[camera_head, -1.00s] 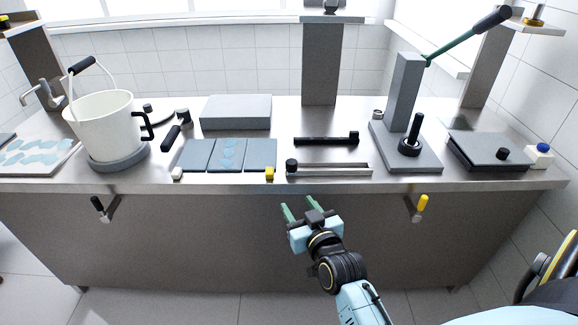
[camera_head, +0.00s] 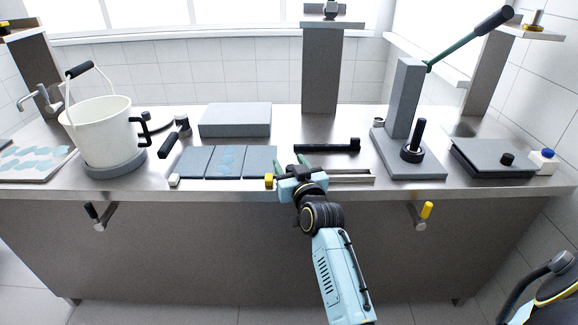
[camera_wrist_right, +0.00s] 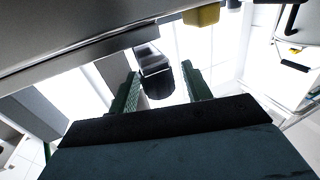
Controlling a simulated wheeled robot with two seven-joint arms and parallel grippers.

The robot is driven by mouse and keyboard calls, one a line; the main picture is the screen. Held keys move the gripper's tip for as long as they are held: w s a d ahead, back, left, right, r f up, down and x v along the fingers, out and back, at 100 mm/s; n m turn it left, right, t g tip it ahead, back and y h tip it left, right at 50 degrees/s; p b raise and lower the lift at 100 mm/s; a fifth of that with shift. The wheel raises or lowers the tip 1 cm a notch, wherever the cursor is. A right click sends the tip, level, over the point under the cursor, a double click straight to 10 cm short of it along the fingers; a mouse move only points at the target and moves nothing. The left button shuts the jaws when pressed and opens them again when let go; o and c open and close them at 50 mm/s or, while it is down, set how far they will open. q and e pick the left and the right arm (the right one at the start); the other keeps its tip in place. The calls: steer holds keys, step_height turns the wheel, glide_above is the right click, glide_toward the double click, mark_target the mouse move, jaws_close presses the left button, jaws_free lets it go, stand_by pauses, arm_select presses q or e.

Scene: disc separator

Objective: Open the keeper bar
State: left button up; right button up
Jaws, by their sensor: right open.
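A narrow metal rail (camera_head: 355,178), which I take to be the keeper bar's assembly, lies along the front edge of the counter. My right gripper (camera_head: 292,165) is at its left end and covers that end in the head view. In the right wrist view a black knob (camera_wrist_right: 158,84) on the end of a grey bar (camera_wrist_right: 147,56) sits between the two green fingers of the right gripper (camera_wrist_right: 163,88). The fingers are apart, one on each side of the knob, and I cannot tell whether they touch it. My left gripper is not in view.
A yellow block (camera_head: 269,181) stands just left of the gripper, near dark plates (camera_head: 260,161). A black bar (camera_head: 327,146) lies behind the rail. A lever press (camera_head: 403,100) stands to the right. A white bucket (camera_head: 100,130) is far left.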

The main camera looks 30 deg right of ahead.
steer(key=shift+w+d, duration=0.1)
steer(key=shift+w, duration=0.45)
jaws_close()
